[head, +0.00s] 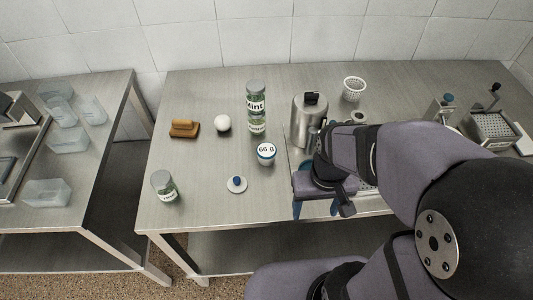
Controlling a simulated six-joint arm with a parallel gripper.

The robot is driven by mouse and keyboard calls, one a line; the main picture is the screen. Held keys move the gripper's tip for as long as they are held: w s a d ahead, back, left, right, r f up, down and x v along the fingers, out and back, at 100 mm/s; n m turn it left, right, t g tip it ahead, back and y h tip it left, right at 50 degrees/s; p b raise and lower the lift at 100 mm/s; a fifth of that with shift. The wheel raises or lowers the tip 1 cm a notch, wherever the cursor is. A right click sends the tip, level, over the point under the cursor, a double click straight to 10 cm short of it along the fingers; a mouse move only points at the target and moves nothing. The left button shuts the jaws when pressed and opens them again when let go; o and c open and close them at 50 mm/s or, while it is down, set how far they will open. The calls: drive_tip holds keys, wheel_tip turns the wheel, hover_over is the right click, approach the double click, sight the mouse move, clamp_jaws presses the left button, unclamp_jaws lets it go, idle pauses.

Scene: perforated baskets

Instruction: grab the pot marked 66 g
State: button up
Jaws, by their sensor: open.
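The pot marked 66 g (266,153) is small, with a white label and a blue rim. It stands on the steel table (200,205), in front of the tall Mint jar (256,105). My gripper (316,208) is open, its blue fingers pointing down near the table's front edge. It is to the right of the pot and nearer the front, apart from it. My arm hides part of the table's right half. I see nothing between the fingers.
A steel canister (307,122) stands right of the pot. A white perforated basket (353,88) is behind. The front left is mostly clear.

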wheel_tip(320, 180, up, 5)
drive_tip(key=w+a+m+t+y+p, duration=0.1)
drive_tip(key=w+a+m+t+p, duration=0.6)
drive_tip(key=w+a, duration=1.5)
drive_tip(key=m+t+h, duration=0.1)
drive_tip(key=t+h, duration=0.2)
drive_tip(key=h, duration=0.7)
hover_over(261, 157)
drive_tip(key=s+a, duration=0.3)
wheel_tip(261, 157, down, 8)
drive_tip(key=shift+r, duration=0.25)
drive_tip(key=shift+r+p+x, duration=0.15)
drive_tip(key=shift+p+x, duration=0.8)
drive_tip(key=shift+x, duration=0.7)
drive_tip(key=shift+r+p+x, duration=0.2)
drive_tip(key=shift+p+x, duration=0.75)
drive_tip(key=shift+x, duration=0.7)
drive_tip(key=shift+w+d+f, duration=0.25)
drive_tip(key=shift+w+d, duration=0.1)
drive_tip(key=c, duration=1.1)
